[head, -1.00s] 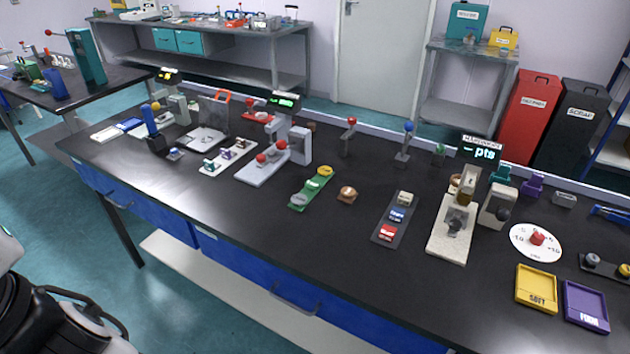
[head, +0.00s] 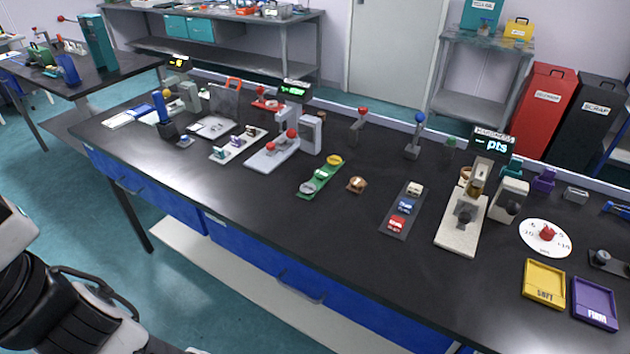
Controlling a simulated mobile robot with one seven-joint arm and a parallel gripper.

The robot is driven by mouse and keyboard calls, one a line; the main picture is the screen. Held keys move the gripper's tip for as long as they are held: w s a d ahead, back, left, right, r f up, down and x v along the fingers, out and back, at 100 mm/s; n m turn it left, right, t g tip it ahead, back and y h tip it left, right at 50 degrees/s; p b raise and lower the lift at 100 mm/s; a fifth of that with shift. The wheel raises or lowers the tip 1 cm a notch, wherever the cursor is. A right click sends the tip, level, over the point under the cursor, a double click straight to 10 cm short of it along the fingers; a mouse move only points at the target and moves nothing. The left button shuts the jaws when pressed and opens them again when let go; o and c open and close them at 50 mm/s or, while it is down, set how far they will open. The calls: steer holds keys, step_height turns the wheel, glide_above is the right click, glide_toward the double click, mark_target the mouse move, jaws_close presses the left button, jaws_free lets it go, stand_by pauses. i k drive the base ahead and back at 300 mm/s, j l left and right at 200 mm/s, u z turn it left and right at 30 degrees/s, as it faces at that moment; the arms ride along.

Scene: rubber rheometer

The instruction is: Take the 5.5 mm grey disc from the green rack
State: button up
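The green rack (head: 325,175) lies on the black bench top near the middle of the head view, slanting from lower left to upper right. A grey disc (head: 306,188) sits at its near left end, and a yellow disc (head: 334,160) sits at its far right end. A small pale piece or label (head: 322,174) shows between them. Size markings are too small to read, so I cannot tell which disc is 5.5 mm. Only white and black parts of my arm show at the lower left, well apart from the rack. My gripper is not in view.
A brown round piece (head: 357,185) stands just right of the rack, and a grey device with red knobs (head: 275,152) stands to its left. A dark tray with coloured blocks (head: 402,211) lies further right. The bench top in front of the rack is clear.

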mark_target(307, 188)
steer(key=i+j+z, duration=0.1)
steer(key=i+z, duration=0.25)
steer(key=i, duration=0.75)
